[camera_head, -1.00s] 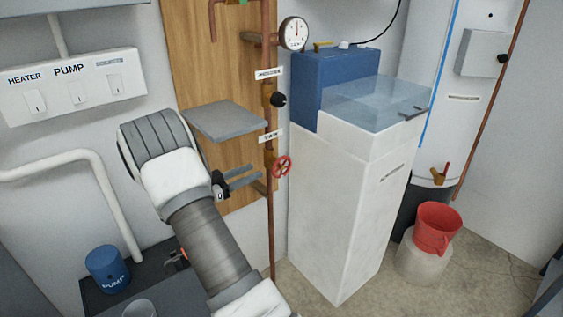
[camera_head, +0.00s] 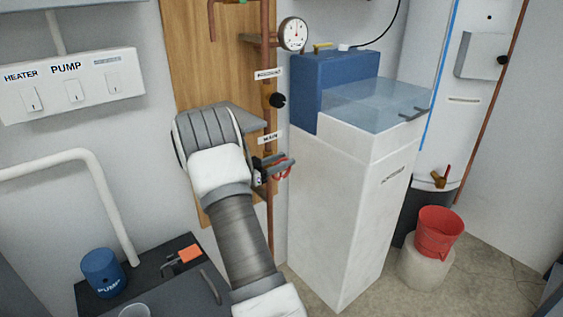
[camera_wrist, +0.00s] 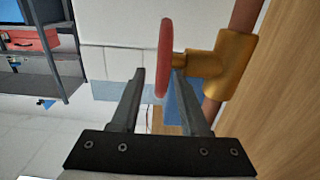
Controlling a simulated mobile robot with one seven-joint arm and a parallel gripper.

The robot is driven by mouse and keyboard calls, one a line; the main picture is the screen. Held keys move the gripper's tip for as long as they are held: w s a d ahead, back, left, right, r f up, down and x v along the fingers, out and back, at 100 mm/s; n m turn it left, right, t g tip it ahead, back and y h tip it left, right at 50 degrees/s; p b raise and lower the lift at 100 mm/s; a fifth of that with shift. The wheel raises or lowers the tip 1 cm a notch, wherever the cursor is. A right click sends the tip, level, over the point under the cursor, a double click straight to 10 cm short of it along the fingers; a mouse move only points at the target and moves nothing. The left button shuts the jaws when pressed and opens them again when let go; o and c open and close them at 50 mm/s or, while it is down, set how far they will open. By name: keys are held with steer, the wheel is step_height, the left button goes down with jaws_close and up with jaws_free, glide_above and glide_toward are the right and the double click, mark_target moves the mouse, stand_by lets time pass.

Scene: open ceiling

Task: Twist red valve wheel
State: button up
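The red valve wheel (camera_head: 281,174) sits on a brass valve on the copper pipe, partly hidden behind my gripper (camera_head: 282,164) in the head view. In the wrist view, the wheel (camera_wrist: 164,50) is seen edge-on, with its brass valve body (camera_wrist: 229,66) to the right. My gripper (camera_wrist: 159,74) is open there, its two dark fingers apart. The lower part of the wheel rim lies between the fingertips, closer to the right finger. I cannot tell whether either finger touches it.
The copper pipe (camera_head: 269,225) runs down the wooden board (camera_head: 187,45). A white cabinet (camera_head: 340,210) stands close on the right. A black bench (camera_head: 150,283) with a blue pump (camera_head: 102,272) is at lower left.

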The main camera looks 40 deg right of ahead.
jaws_close()
steer(key=shift+d+y+b, duration=0.2)
steer(key=shift+y+b, duration=0.2)
steer(key=shift+y, duration=0.4)
steer(key=shift+o, duration=0.2)
jaws_free()
steer(key=w+a+r+p, duration=0.1)
steer(key=a+r+p, duration=0.1)
steer(key=a, duration=1.5)
steer(key=shift+w+r+p, duration=0.2)
steer(key=shift+w+p, duration=0.2)
steer(key=shift+p, duration=0.3)
steer(key=shift+a, duration=0.1)
